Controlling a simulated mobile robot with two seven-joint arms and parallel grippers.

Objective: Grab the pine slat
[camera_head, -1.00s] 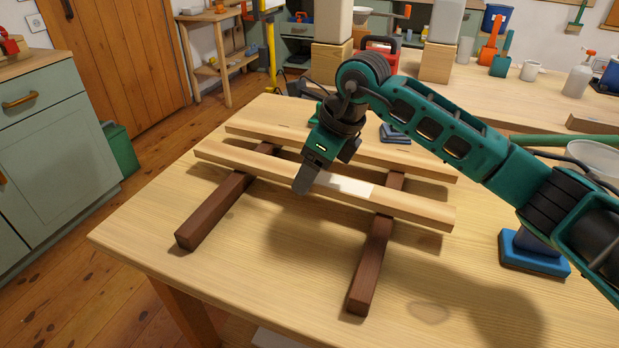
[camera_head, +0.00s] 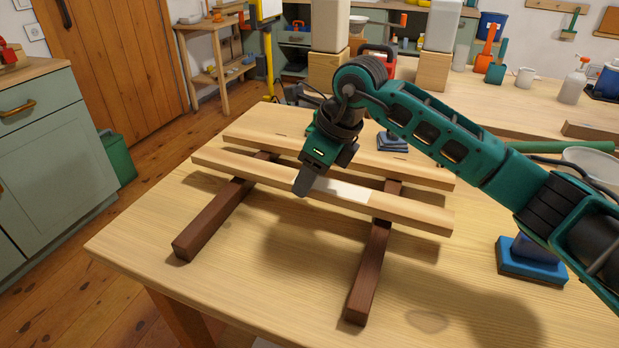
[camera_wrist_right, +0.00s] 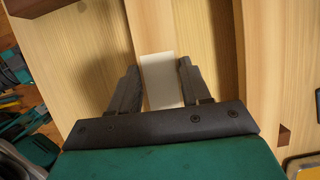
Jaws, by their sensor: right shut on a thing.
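Two pale pine slats lie across two dark brown rails on the table. The front pine slat (camera_head: 412,212) has a white patch on its middle; the back pine slat (camera_head: 400,167) lies behind it. My right gripper (camera_head: 306,184) is over the front slat, just left of the white patch in the head view. In the right wrist view its fingers (camera_wrist_right: 157,85) are on both sides of the slat (camera_wrist_right: 152,25) and shut on it. The slat still appears to rest on the rails. My left gripper is not in view.
The left rail (camera_head: 210,222) and right rail (camera_head: 368,275) stick out toward the front of the table (camera_head: 270,290). A green bin (camera_head: 117,158) is on the floor at left. The table's front is clear.

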